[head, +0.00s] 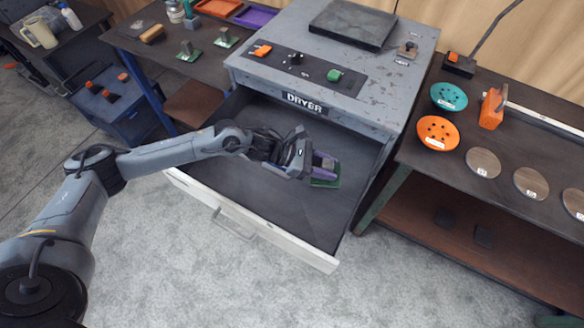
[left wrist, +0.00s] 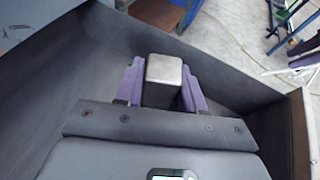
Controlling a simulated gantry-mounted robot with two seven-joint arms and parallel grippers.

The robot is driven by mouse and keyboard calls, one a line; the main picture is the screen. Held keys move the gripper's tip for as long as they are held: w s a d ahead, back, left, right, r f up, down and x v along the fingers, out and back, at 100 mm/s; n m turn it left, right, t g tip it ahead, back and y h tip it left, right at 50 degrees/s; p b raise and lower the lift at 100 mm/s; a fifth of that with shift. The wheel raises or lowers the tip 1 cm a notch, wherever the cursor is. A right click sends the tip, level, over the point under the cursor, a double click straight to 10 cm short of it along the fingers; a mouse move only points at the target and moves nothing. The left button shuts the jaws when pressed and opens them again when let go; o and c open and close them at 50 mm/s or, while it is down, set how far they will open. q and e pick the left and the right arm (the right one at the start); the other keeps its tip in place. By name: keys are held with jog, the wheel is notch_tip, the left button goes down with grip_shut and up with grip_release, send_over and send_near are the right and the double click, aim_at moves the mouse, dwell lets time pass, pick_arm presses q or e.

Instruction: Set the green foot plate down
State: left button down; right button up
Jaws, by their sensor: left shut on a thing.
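The green foot plate (head: 325,183) is inside the open dryer drawer (head: 260,190), toward its right side in the head view. My left gripper (head: 322,163) reaches in from the left and is above the plate. In the left wrist view, the purple fingers are shut on both sides of a grey metal block (left wrist: 164,72), which looks like the plate's upright post. I cannot tell whether the base touches the drawer floor. My right gripper is not in view.
The drawer's pale front panel (head: 245,222) and its side walls surround the gripper. The dryer (head: 300,85) stands behind. Two similar green plates with posts (head: 188,52) stand on the left table. Discs and an orange-headed tool (head: 492,108) lie on the right bench. The rest of the drawer is empty.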

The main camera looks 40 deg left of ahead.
pick_arm(q)
send_over(321, 191)
notch_tip(321, 191, down, 7)
jog(key=shift+f+b, duration=0.15)
jog(key=shift+b, duration=0.3)
jog(key=shift+f, duration=1.6)
jog(key=shift+b, duration=0.35)
jog(key=c, duration=1.1)
grip_release()
jog(key=shift+f, duration=0.25)
jog(key=o, duration=0.4)
jog(key=shift+r, duration=0.15)
